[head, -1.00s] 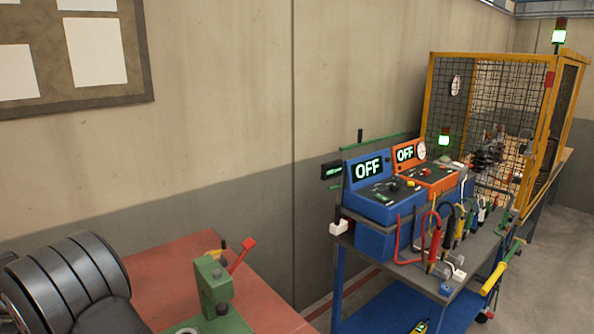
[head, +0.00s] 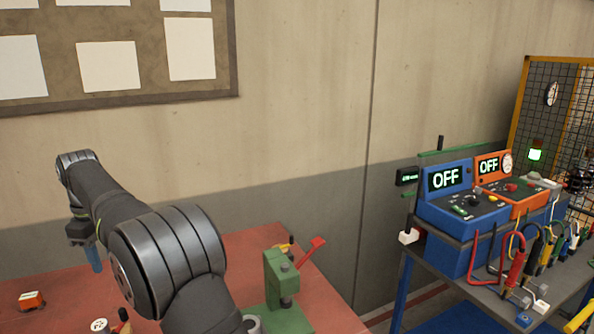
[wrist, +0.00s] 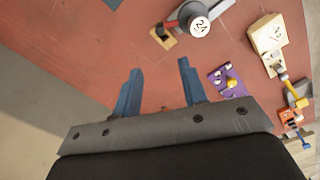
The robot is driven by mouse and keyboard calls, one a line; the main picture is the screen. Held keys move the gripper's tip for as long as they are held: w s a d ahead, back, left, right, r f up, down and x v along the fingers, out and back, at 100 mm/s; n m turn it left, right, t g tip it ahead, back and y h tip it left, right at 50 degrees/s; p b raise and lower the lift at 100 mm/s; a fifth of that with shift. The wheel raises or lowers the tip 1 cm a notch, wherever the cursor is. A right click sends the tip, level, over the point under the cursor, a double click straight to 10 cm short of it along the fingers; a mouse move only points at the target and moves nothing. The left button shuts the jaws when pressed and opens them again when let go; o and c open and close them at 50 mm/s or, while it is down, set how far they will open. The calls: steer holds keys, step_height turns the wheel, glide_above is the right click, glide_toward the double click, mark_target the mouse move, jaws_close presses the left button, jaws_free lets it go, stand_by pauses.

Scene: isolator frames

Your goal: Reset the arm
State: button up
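My gripper (wrist: 160,90) shows in the wrist view with two blue fingers spread apart and nothing between them. It is above the red tabletop (wrist: 75,50). In the head view my arm reaches over the red table (head: 245,245) at the left, with the blue end of my gripper (head: 93,258) pointing down. The fingertips are too small there to tell apart.
A green press with a red lever (head: 280,280) stands by my arm. An orange block (head: 31,300) lies at the left. A bench with blue (head: 460,210) and orange (head: 510,195) units reading OFF stands right. The wrist view shows a purple plate (wrist: 228,80) and a wooden block (wrist: 268,33).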

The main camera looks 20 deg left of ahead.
mark_target(122, 309)
step_height(122, 309, down, 17)
steer(key=shift+d+f, duration=0.1)
steer(key=s+d+m, duration=0.3)
steer(key=d+m, duration=0.5)
steer(key=m, duration=0.6)
steer(key=shift+d+m, duration=0.15)
steer(key=shift+m, duration=0.25)
stand_by(2.0)
steer(key=w+a+n, duration=0.3)
steer(key=a+n, duration=0.2)
steer(key=n, duration=0.4)
steer(key=shift+a+n, duration=0.15)
steer(key=shift+n, duration=0.25)
